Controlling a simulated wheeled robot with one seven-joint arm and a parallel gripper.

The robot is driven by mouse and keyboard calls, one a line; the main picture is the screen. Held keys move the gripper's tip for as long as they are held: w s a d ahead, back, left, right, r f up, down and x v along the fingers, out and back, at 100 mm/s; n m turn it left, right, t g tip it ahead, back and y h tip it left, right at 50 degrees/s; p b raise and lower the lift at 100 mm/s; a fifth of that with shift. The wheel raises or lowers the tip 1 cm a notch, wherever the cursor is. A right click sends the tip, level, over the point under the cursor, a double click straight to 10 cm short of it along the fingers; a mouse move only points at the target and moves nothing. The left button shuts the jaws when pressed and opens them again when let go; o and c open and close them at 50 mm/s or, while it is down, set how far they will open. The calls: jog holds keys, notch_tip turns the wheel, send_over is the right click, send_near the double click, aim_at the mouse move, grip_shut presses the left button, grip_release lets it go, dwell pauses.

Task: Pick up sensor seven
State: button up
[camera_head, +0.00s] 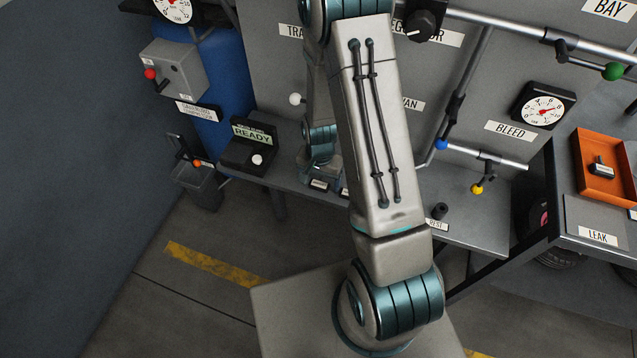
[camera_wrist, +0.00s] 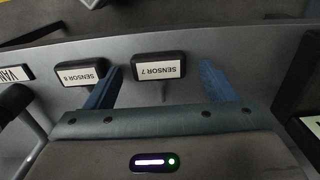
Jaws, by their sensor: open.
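Sensor seven is a small dark block with a white label reading SENSOR 7, upside down in the wrist view (camera_wrist: 158,68). It lies on the grey bench. In the head view a small labelled block below my gripper appears to be it (camera_head: 319,185), its label too small to read. My gripper (camera_wrist: 161,72) is open, with one blue finger on each side of sensor seven. My gripper also shows in the head view (camera_head: 321,165), partly hidden by my arm. Sensor eight (camera_wrist: 80,72) lies just left of the left finger.
A box with a READY display (camera_head: 253,140) stands left of my gripper on the bench. A blue tank (camera_head: 215,75) stands farther left. Gauges, pipes and coloured valves line the back panel. An orange tray (camera_head: 605,190) is at right. A VAN label (camera_wrist: 15,74) is at left.

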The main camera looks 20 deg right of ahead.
jog(key=c, duration=1.1)
jog(key=shift+o, duration=0.2)
jog(key=shift+r, duration=0.15)
